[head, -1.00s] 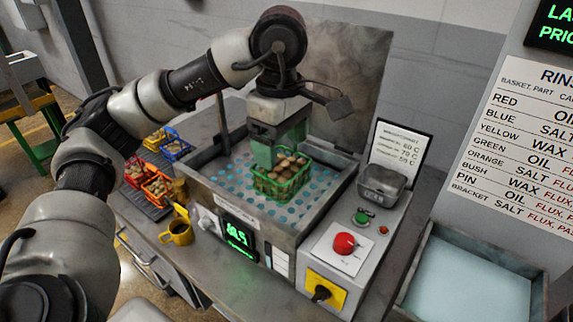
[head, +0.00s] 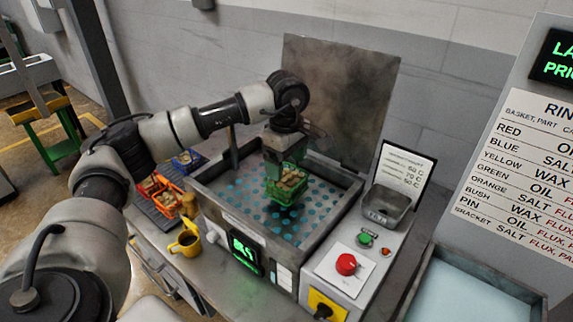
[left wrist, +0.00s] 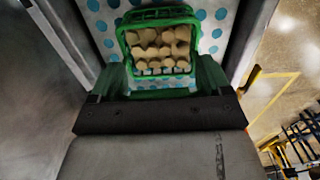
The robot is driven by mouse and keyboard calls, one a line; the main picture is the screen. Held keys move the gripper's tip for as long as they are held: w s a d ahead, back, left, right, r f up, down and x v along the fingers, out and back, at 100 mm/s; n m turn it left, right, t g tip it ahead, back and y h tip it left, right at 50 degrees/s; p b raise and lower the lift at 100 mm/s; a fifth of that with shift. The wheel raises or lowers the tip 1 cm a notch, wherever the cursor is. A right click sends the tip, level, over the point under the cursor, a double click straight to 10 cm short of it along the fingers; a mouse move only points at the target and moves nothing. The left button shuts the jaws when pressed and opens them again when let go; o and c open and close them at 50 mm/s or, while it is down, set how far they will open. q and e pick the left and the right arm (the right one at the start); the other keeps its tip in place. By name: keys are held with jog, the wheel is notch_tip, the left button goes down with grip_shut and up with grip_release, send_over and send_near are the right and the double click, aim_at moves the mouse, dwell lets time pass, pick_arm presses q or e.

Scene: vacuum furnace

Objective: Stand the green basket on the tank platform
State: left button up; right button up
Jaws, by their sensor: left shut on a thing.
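The green basket (head: 285,196) holds several pale brown parts. It is in my left gripper (head: 284,166), inside the tank's opening over the tank platform (head: 254,207), a pale plate with blue dots. In the left wrist view, the basket (left wrist: 128,41) is between the gripper's green-tinted fingers (left wrist: 160,80), its parts facing the camera, with the dotted platform (left wrist: 100,22) behind. The basket looks roughly level. I cannot tell whether its bottom touches the platform. My right gripper is not in view.
The raised lid (head: 340,90) stands behind the tank. A red button (head: 346,264) and a small metal tray (head: 384,205) are on its right. A yellow mug (head: 187,243) and other baskets (head: 166,203) stand on the left. The platform around the basket looks clear.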

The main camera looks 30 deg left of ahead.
pick_arm(q)
jog(key=shift+f+p, duration=0.35)
jog(key=shift+f, duration=0.75)
jog(key=shift+f, duration=0.1)
jog(key=shift+f+b, duration=0.15)
jog(key=shift+b, duration=0.15)
jog(key=o, duration=1.6)
jog(key=shift+c, duration=0.2)
jog(key=shift+r, duration=0.45)
notch_tip(320, 180, up, 11)
jog(key=b, duration=0.3)
jog(key=shift+f, duration=0.2)
jog(key=shift+r, duration=0.5)
